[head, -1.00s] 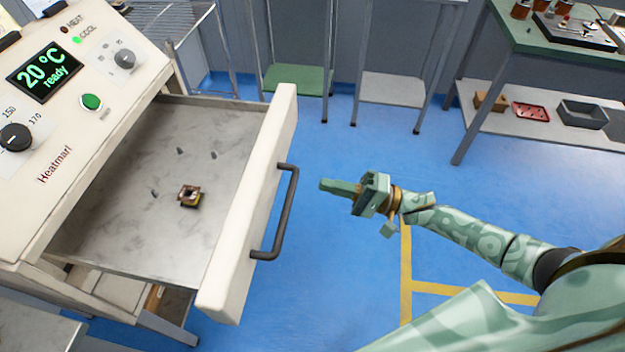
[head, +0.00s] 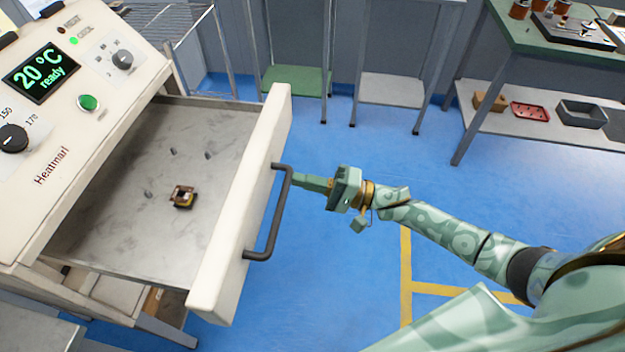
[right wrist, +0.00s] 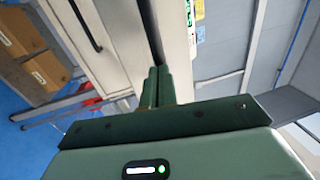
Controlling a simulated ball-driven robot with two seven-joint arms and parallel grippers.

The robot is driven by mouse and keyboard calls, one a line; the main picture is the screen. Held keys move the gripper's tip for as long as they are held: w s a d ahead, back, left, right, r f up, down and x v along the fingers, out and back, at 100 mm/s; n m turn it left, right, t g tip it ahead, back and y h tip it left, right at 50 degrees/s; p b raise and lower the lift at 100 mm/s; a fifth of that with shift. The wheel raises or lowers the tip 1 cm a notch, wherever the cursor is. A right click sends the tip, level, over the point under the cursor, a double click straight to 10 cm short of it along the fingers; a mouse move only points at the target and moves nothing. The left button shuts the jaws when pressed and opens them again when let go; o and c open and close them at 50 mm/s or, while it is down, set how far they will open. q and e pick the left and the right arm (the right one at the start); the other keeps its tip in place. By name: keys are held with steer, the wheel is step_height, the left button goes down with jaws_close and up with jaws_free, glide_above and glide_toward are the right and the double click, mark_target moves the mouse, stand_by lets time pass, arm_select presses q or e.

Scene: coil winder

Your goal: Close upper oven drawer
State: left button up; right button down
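The upper oven drawer (head: 240,200) is pulled out of the cream oven (head: 75,160) at the left of the head view. Its dark bar handle (head: 274,225) is on the front. A small brown, square coil part (head: 183,197) lies on the drawer's metal floor. My right gripper (head: 300,181) points left at the drawer front, with its fingertips by the far end of the handle. I cannot tell whether they touch it. In the right wrist view the two fingers (right wrist: 157,85) are together, with nothing visible between them. My left gripper is not in view.
The oven's display (head: 41,74) reads 20 °C ready. A green-topped bench (head: 540,45) stands at the back right, with a dark bin (head: 582,114) and a red tray (head: 530,111) on its lower shelf. Blue floor (head: 390,165) lies open between oven and bench.

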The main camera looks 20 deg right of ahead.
glide_toward(167, 164)
steer(key=s+d, duration=0.1)
steer(key=s+d+r, duration=0.1)
steer(key=d, duration=0.1)
steer(key=s+d+r, duration=0.1)
steer(key=d, duration=0.1)
steer(key=shift+s+d+b, duration=0.2)
steer(key=shift+s+b, duration=0.15)
steer(key=shift+s, duration=0.05)
steer(key=f+b+x, duration=0.1)
steer(key=b+x, duration=0.1)
steer(key=x, duration=0.3)
steer(key=f+b+x, duration=0.1)
steer(key=b+x, duration=0.1)
steer(key=x, duration=0.3)
steer(key=f+b+x, duration=0.1)
steer(key=x, duration=0.3)
steer(key=shift+w+a+b, duration=0.4)
steer(key=shift+w+a, duration=0.05)
steer(key=shift+a, duration=0.05)
steer(key=shift+w+a+r+b, duration=0.15)
steer(key=shift+w+a+b, duration=0.2)
steer(key=shift+a, duration=0.2)
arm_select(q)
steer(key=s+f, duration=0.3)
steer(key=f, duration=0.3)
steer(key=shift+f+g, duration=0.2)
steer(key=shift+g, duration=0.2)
arm_select(e)
steer(key=shift+r, duration=0.3)
